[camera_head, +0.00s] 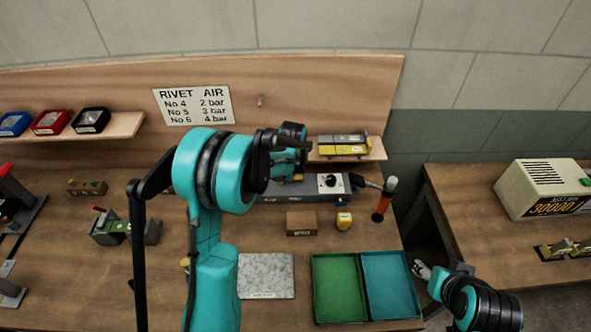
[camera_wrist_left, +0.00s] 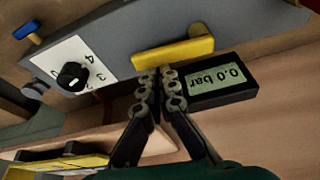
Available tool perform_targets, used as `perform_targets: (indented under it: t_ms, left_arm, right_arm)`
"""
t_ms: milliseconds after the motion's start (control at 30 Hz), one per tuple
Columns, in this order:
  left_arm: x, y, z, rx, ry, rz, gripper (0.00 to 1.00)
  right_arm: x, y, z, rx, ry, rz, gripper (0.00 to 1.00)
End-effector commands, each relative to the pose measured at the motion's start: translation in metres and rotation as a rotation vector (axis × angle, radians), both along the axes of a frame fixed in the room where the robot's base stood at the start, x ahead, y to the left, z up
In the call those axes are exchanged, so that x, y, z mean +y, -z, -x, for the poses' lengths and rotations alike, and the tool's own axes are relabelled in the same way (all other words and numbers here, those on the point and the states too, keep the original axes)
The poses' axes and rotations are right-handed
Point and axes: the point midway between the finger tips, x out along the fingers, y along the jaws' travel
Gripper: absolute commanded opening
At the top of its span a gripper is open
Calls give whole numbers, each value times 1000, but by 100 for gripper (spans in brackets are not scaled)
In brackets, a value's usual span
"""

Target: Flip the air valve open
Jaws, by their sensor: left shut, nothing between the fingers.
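The grey air unit (camera_head: 296,189) stands at the back of the bench and fills the upper part of the left wrist view (camera_wrist_left: 125,30). A yellow lever (camera_wrist_left: 172,52) lies along its face, beside a black readout (camera_wrist_left: 222,88) showing 0.0 bar. My left gripper (camera_wrist_left: 160,80) is shut and empty, its fingertips close to the lever's lower edge; I cannot tell if they touch. In the head view the left arm hides the lever and these fingertips. My right gripper (camera_head: 421,269) is low beside the bench's right end, too small to read.
A black knob (camera_wrist_left: 72,76) sits on a white numbered dial left of the lever, with a blue handle (camera_wrist_left: 28,30) beyond. A small shelf (camera_head: 375,151) with a yellow item is above the unit. A hammer (camera_head: 383,201), green tray (camera_head: 338,288) and blue tray (camera_head: 390,284) are right.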

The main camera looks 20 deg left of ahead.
Motion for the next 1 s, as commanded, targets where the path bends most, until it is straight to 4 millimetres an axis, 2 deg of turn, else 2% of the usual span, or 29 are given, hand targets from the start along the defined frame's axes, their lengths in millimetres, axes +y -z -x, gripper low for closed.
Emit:
perform_targets:
  t_ms: [267, 1000]
  left_arm:
    - [-4, 2, 11, 0, 191, 2, 0]
    - [-5, 1, 49, 0, 893, 1, 0]
  right_arm:
    - [0, 9, 0, 0, 0, 0, 54]
    - [0, 28, 0, 0, 0, 0, 54]
